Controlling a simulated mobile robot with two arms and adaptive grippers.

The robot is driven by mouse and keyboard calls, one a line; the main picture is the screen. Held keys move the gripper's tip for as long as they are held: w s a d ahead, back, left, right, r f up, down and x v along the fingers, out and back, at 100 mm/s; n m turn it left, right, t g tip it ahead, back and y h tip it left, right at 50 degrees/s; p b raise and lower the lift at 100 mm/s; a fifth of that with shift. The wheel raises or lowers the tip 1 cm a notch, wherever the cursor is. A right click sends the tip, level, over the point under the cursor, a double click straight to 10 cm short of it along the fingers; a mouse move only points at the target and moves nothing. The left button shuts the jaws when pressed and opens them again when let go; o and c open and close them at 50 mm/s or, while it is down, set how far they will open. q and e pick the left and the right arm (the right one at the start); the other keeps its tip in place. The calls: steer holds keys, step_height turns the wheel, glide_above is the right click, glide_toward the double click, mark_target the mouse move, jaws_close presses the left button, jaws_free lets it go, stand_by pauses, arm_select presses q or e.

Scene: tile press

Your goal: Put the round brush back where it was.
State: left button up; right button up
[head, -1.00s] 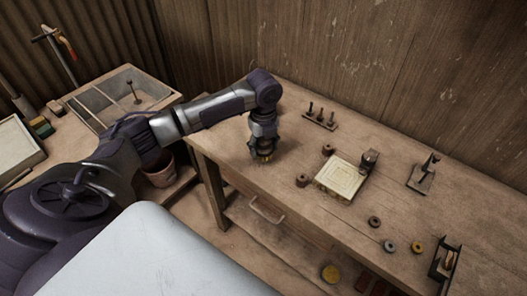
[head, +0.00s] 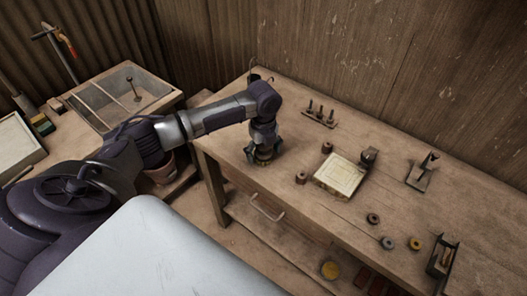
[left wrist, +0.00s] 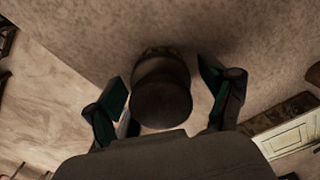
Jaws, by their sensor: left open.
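The round brush (left wrist: 162,103) shows in the left wrist view as a dark round knob with a brownish rim at its far side. It is between the two spread fingers of my left gripper (left wrist: 166,98), with gaps on both sides. In the head view my left gripper (head: 264,146) points down at the left end of the workbench, and a little of the brush (head: 263,160) shows under it. The gripper hides most of the brush there. My right gripper is not in view.
On the workbench (head: 295,215) are a pale square block (head: 341,175), two small reddish-brown pots, a rack of small tools (head: 319,116), a stand (head: 421,172) and several small rings. A dark container (head: 255,77) stands behind my arm. The bench around the gripper is clear.

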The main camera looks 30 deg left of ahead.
mark_target(263, 145)
arm_select(q)
step_height(263, 145, up, 12)
steer(key=shift+r+b, duration=0.2)
steer(key=shift+b, duration=0.6)
steer(key=shift+f, duration=0.1)
